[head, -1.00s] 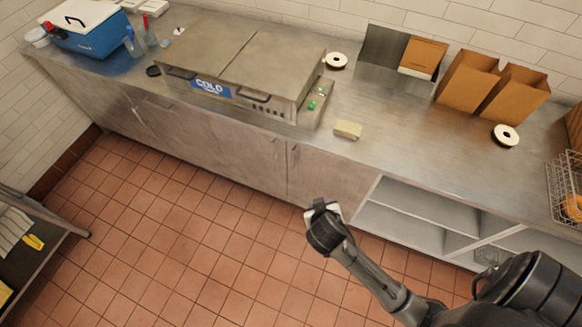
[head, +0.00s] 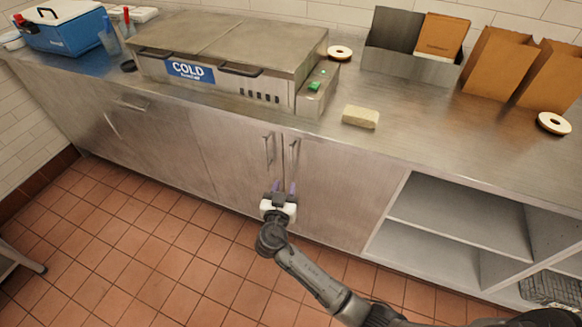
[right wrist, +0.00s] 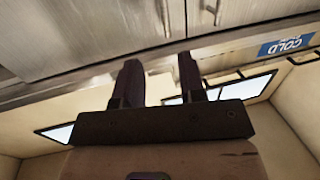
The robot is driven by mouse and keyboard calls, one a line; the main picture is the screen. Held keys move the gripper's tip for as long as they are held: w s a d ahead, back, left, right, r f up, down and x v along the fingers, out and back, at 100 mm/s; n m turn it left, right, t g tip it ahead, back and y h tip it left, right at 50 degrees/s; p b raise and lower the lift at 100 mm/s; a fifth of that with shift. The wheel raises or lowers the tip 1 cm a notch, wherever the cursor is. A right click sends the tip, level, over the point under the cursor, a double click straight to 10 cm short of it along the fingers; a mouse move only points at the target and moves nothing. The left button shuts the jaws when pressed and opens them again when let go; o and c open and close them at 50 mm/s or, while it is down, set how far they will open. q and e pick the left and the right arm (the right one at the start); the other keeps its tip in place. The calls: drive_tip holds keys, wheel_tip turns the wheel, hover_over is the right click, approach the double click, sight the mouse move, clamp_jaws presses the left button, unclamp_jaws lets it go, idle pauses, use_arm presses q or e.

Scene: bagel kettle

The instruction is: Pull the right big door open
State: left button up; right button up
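The right big door (head: 338,190) is a grey metal cabinet door under the counter, and it is closed. Its upright bar handle (head: 294,153) is near its left edge, beside the handle of the left door (head: 230,157). My right gripper (head: 285,187) is in front of the doors, just below the two handles. Its two fingers are apart, with nothing between them. In the right wrist view, which looks upside down, the gripper (right wrist: 160,82) points at the door fronts, and the right door's handle (right wrist: 164,18) shows beyond the fingers. My left gripper is not in view.
Above the doors is the counter with a COLD unit (head: 235,45), a sponge (head: 360,116) and paper bags (head: 497,65). Open shelves (head: 460,225) are right of the right door.

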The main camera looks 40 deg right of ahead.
sight(291, 156)
drive_tip(key=b+x, duration=0.1)
drive_tip(key=x, duration=0.3)
drive_tip(key=b+x, duration=0.1)
drive_tip(key=x, duration=0.3)
drive_tip(key=b+x, duration=0.1)
drive_tip(key=x, duration=0.4)
drive_tip(key=shift+w+a+f, duration=0.1)
drive_tip(key=shift+w+a, duration=0.1)
drive_tip(key=shift+w, duration=0.15)
drive_tip(key=shift+w+d, duration=0.35)
drive_tip(key=shift+d, duration=0.1)
drive_tip(key=shift+c, duration=0.4)
drive_tip(key=c, duration=0.6)
clamp_jaws()
